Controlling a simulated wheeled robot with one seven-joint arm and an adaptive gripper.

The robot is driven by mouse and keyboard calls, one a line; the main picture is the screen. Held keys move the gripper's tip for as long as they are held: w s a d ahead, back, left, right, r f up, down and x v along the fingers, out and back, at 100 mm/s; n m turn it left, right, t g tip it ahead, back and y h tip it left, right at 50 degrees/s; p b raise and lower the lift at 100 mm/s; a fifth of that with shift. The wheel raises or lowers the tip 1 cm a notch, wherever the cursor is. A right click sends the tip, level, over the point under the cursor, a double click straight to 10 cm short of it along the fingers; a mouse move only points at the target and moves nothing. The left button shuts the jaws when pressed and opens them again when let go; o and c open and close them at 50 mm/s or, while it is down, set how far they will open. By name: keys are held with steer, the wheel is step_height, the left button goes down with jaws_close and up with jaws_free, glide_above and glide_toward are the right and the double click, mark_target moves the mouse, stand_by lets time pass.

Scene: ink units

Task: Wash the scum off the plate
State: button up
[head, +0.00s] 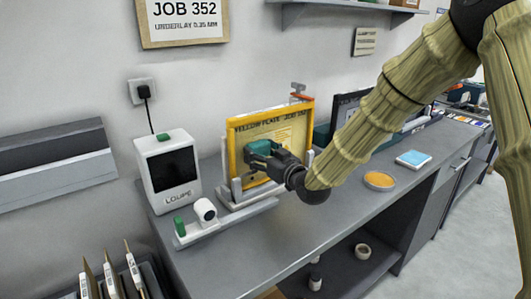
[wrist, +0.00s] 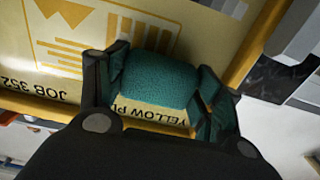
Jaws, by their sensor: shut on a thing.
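The yellow-framed plate (head: 290,130) stands upright in a grey stand (head: 236,198) on the bench. It carries the printed words "YELLOW PLATE" and "JOB 352". In the wrist view the plate (wrist: 55,75) fills much of the upper left, its print upside down. My gripper (head: 268,158) is in front of the plate, shut on a dark green pad (head: 256,147). The pad (wrist: 160,82) lies between the two fingers in the wrist view and appears to be against the plate's face, but contact is hard to tell. The pad hides part of the face. I cannot make out any scum.
A white loupe unit (head: 168,172) stands left of the plate. The front bench top is clear.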

steer(key=shift+s+d, duration=0.35)
steer(key=shift+v, duration=2.55)
steer(key=shift+s, duration=0.15)
steer(key=v, duration=0.2)
steer(key=shift+s+d, duration=0.25)
steer(key=shift+s, duration=0.05)
